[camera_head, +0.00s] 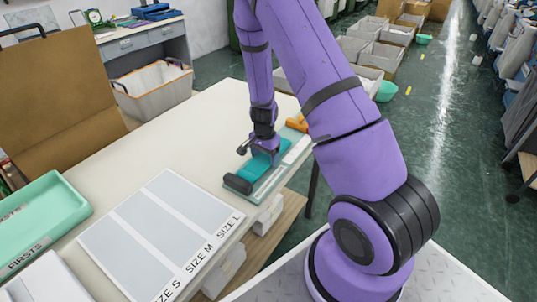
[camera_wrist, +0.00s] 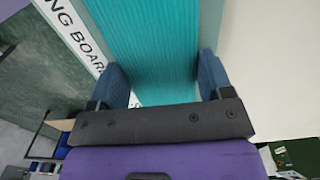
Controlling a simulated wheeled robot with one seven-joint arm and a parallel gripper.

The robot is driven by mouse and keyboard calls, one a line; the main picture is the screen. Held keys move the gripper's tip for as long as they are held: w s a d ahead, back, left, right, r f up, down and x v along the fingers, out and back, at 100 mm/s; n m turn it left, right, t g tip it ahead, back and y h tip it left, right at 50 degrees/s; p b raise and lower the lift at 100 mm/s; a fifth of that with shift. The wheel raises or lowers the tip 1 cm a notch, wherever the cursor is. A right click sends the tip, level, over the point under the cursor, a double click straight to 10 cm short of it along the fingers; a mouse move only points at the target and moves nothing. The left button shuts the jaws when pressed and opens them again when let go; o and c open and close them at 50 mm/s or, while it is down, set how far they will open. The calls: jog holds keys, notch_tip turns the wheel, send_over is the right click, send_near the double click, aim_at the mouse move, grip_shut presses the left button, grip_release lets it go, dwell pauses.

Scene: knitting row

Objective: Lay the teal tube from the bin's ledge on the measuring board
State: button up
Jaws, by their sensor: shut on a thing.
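The teal tube (camera_head: 262,166) is a ribbed knit piece over the measuring board (camera_head: 272,182), lined up with its length. I cannot tell if it rests fully on the board. My gripper (camera_head: 264,152) points down and is shut on the tube. In the wrist view the tube (camera_wrist: 145,50) runs between the two blue fingertips of my gripper (camera_wrist: 160,82). The measuring board's lettered white edge (camera_wrist: 75,35) shows on the left there. The board has a dark block at its near end and an orange part at its far end. My arm hides some of it.
A grey size chart (camera_head: 160,232) lies on the white table (camera_head: 185,130), left of the board. A green tray (camera_head: 40,222) marked FIRSTS stands at the left edge. The table between tray, chart and board is clear. Bins (camera_head: 375,55) stand on the floor behind.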

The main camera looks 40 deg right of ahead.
jog(key=o, duration=0.9)
jog(key=shift+f, duration=0.1)
notch_tip(320, 180, up, 12)
notch_tip(320, 180, up, 13)
jog(key=n+t+y, duration=0.1)
jog(key=n, duration=0.3)
send_over(265, 157)
jog(key=s+a, duration=0.3)
jog(key=a, duration=0.2)
jog(key=s+a+r+n+t, duration=0.2)
jog(key=s+r+n, duration=0.3)
jog(key=s+r, duration=0.4)
jog(key=s+a+r+n+t+h, duration=0.1)
jog(key=s+a+r+n, duration=0.3)
jog(key=s+r, duration=0.5)
jog(key=s+n+t, duration=0.1)
jog(key=s, duration=0.3)
jog(key=shift+s+a+r, duration=0.15)
jog(key=shift+s+a, duration=0.2)
jog(key=shift+s, duration=0.05)
